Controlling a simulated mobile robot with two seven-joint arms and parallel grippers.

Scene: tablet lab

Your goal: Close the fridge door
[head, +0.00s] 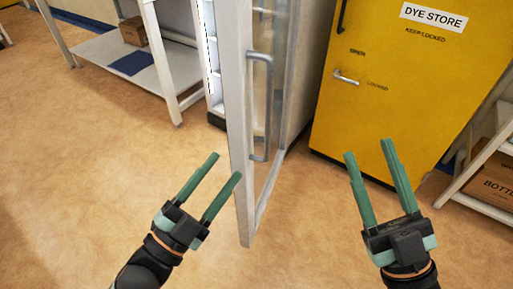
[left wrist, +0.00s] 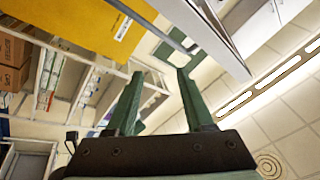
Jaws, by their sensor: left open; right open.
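The fridge door (head: 241,150) stands open in the head view, a pale-framed glass door swung out toward me. Its grey bar handle (head: 268,105) is on the face to the right. Behind it is the fridge (head: 302,65), with lit white shelves showing left of the door. My left gripper (head: 226,165) is open and empty, just left of the door's near edge. One fingertip overlaps that edge in the picture; I cannot tell if it touches. My left gripper's fingers also show apart in the left wrist view (left wrist: 160,78). My right gripper (head: 368,148) is open and empty, right of the door.
A yellow dye store cabinet (head: 395,85) stands right of the fridge. A white shelf rack (head: 480,175) with cardboard boxes is at the far right. A bench with a lower shelf (head: 115,65) and a box stands at the left. The floor (head: 90,190) at left is clear.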

